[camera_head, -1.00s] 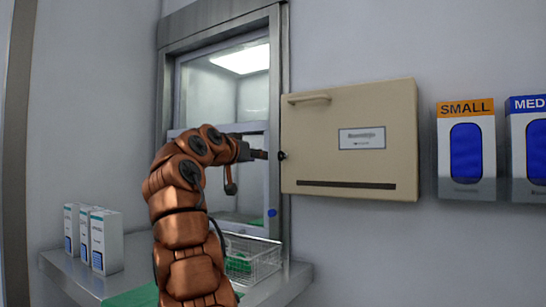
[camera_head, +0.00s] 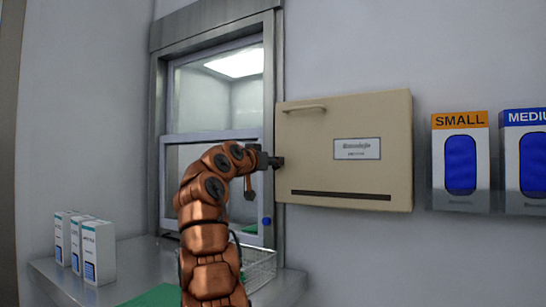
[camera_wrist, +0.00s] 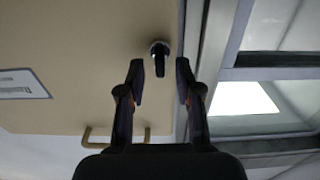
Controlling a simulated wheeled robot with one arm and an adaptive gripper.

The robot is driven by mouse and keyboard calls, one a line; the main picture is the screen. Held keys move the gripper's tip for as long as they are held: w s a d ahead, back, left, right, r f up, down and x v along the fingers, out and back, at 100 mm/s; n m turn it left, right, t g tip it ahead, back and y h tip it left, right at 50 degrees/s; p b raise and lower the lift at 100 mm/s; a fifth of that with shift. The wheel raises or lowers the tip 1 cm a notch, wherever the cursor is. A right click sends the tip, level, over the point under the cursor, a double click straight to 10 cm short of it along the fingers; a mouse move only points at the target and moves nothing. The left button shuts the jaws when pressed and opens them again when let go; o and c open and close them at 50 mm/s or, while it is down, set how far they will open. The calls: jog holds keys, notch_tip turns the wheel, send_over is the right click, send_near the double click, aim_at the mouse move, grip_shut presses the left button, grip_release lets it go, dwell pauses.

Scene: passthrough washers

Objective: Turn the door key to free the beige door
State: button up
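The beige door (camera_head: 345,180) is a closed-looking wall cabinet front with a bar handle near its upper left, a white label and a dark slot. Its dark key (camera_wrist: 159,55) sits in a round metal lock near the door's edge. My gripper (camera_wrist: 159,72) is open, with one finger on each side of the key's line. The key's end lies at or just beyond the fingertips, and I see no finger touching it. In the head view my gripper (camera_head: 272,161) is at the door's left edge and hides most of the key.
A metal-framed pass-through window (camera_head: 215,140) stands left of the door. Below it a steel shelf (camera_head: 60,278) bears several white boxes (camera_head: 98,252) and a wire basket (camera_head: 260,268). Glove boxes (camera_head: 461,163) hang on the wall to the right.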

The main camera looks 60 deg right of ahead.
jog(key=shift+d, duration=0.2)
jog(key=shift+c, duration=0.3)
grip_shut()
jog(key=shift+w+n, duration=0.1)
jog(key=shift+n, duration=0.4)
dwell(0.9)
jog(key=shift+r, duration=0.15)
dwell(0.4)
